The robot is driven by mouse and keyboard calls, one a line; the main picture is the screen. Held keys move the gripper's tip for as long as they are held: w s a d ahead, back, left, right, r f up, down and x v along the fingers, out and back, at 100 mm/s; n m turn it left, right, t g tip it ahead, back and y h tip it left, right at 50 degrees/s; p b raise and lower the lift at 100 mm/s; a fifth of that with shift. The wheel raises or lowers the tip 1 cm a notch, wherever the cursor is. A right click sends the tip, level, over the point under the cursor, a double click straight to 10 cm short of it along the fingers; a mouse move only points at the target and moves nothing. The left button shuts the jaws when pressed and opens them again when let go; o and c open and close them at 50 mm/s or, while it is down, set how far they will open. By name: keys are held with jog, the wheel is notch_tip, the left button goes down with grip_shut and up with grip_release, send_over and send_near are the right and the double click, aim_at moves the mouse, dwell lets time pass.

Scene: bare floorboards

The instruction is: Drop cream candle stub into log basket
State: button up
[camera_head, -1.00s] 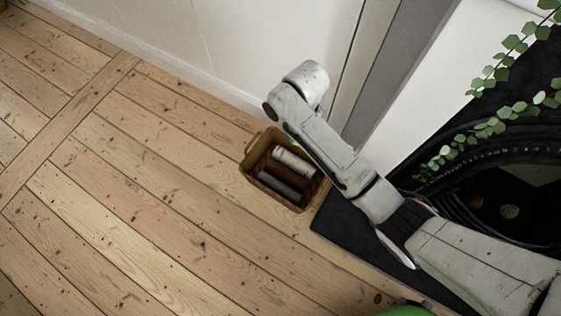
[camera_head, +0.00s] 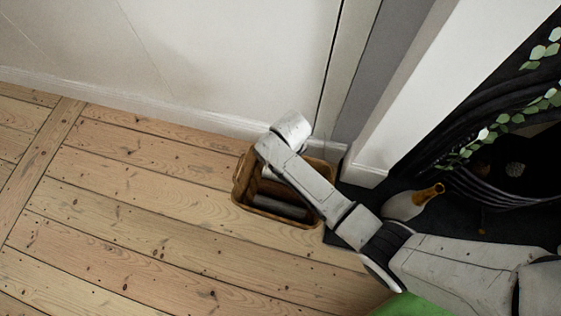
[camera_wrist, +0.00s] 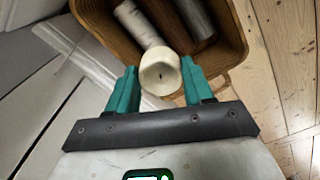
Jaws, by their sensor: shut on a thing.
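In the wrist view, my gripper (camera_wrist: 161,88) has its teal fingers closed on the sides of the cream candle stub (camera_wrist: 160,73), whose round top and dark wick face the camera. The log basket (camera_wrist: 228,18), brown with woven walls, lies beyond the stub, which appears over the near side of its opening. In the head view, the log basket (camera_head: 240,206) stands on the floor by the wall. My arm crosses over it there and hides its middle; the stub and my fingers are hidden in that view. I cannot tell the stub's height above the basket.
Inside the basket are a pale log (camera_wrist: 137,24) and a darker log (camera_wrist: 193,18). The white wall (camera_head: 200,60) is close behind. A black hearth slab with a white and orange bottle-like object (camera_head: 410,203) lies to the right. Floorboards (camera_head: 120,220) at left are clear.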

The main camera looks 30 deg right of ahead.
jog(key=shift+f+b, duration=1.5)
jog(key=shift+f, duration=0.35)
jog(key=shift+r, duration=0.1)
jog(key=o, duration=1.1)
notch_tip(320, 180, up, 11)
jog(key=p, duration=0.5)
jog(key=shift+s, duration=0.15)
